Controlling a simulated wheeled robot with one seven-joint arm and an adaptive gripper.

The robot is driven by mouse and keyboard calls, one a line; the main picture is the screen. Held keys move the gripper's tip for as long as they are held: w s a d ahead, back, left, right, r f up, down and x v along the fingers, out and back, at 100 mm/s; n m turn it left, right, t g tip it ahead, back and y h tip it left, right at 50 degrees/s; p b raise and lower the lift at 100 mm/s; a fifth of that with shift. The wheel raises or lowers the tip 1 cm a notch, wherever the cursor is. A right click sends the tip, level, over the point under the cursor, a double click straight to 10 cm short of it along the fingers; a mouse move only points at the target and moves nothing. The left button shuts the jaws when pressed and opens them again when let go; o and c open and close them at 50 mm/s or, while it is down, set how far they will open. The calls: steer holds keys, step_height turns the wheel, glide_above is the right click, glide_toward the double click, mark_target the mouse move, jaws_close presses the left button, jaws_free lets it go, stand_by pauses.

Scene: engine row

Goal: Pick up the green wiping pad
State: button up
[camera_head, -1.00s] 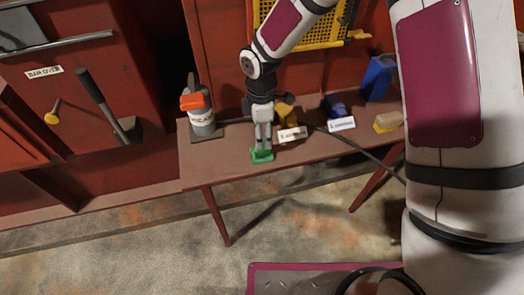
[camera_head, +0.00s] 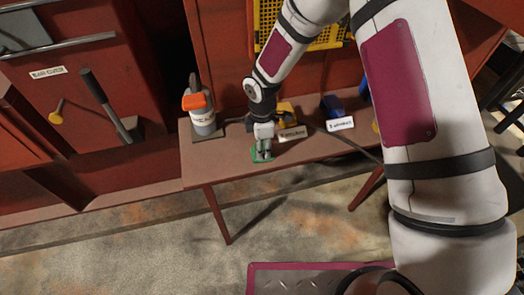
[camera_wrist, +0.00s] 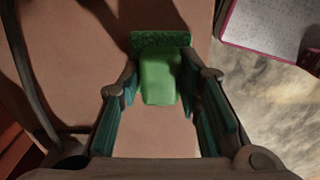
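The green wiping pad (camera_head: 262,155) lies on the brown bench near its front edge. In the wrist view the pad shows a textured darker green base (camera_wrist: 142,39) and a smooth, brighter green raised block (camera_wrist: 160,78). My gripper (camera_head: 263,152) points down right over the pad. In the wrist view my gripper (camera_wrist: 165,82) is open, with one teal-lined finger on each side of the block. The block lies between the fingertips, with a gap on its left; I cannot tell whether the right finger touches it.
A grey and white bottle with an orange top (camera_head: 201,112) stands on the bench (camera_head: 215,165) to the left. A yellow item (camera_head: 287,112) with a label and a blue item (camera_head: 332,106) stand behind to the right. A dark cable crosses the bench.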

jaws_close()
steer(key=shift+r, duration=0.15)
steer(key=shift+r, duration=0.55)
step_height(320, 180, up, 2)
steer(key=shift+w+r+b, duration=0.1)
steer(key=shift+r+b, duration=0.1)
steer(key=shift+b, duration=0.25)
steer(key=s+d, duration=0.3)
steer(key=s, duration=0.4)
steer(key=s+d+r, duration=0.1)
steer(key=s+d, duration=0.2)
steer(key=s, duration=0.5)
steer(key=shift+s+r, duration=0.1)
